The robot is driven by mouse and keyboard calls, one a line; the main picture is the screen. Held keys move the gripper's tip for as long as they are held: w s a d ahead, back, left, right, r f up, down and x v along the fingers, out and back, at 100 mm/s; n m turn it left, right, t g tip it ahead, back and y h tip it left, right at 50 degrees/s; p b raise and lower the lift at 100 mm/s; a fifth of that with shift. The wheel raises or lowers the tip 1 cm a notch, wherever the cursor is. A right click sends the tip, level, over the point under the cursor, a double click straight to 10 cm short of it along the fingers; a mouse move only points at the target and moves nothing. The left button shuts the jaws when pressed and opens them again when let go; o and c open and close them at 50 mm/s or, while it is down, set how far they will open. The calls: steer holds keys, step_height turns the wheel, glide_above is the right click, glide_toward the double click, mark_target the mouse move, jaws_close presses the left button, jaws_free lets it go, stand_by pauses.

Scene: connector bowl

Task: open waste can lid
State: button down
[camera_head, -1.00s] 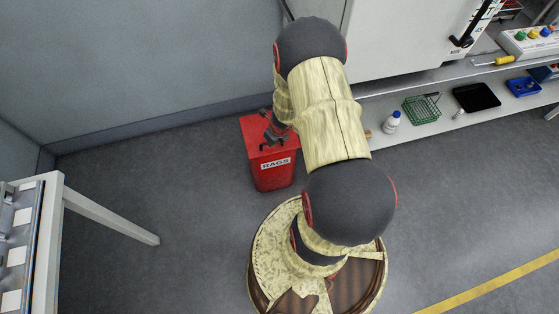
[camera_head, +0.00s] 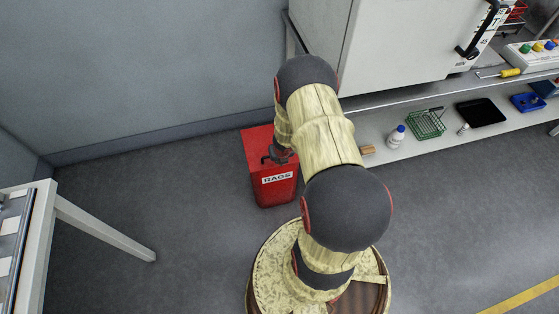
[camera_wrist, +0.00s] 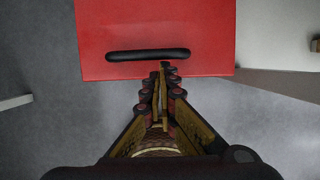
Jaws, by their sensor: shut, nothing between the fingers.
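The red waste can (camera_head: 276,190) with a "RAGS" label stands on the floor against the wall. Its red lid (camera_head: 258,141) looks flat and closed on top. In the wrist view, the lid (camera_wrist: 150,22) fills the upper middle, with a black bar handle (camera_wrist: 130,56) near its front edge. My gripper (camera_wrist: 164,68) is shut and empty, its fingertips at the right part of the handle. I cannot tell whether they touch it.
A white cabinet (camera_head: 400,45) stands right of the can above a low shelf (camera_head: 425,148). The shelf holds a white bottle (camera_head: 397,136), a green basket (camera_head: 427,124) and a black tray (camera_head: 481,112). A white-framed table (camera_head: 100,228) is at left; floor between is clear.

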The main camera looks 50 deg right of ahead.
steer(key=shift+w+d+f, duration=0.1)
steer(key=shift+w+f, duration=0.1)
steer(key=shift+f, duration=0.4)
steer(key=shift+r, duration=0.15)
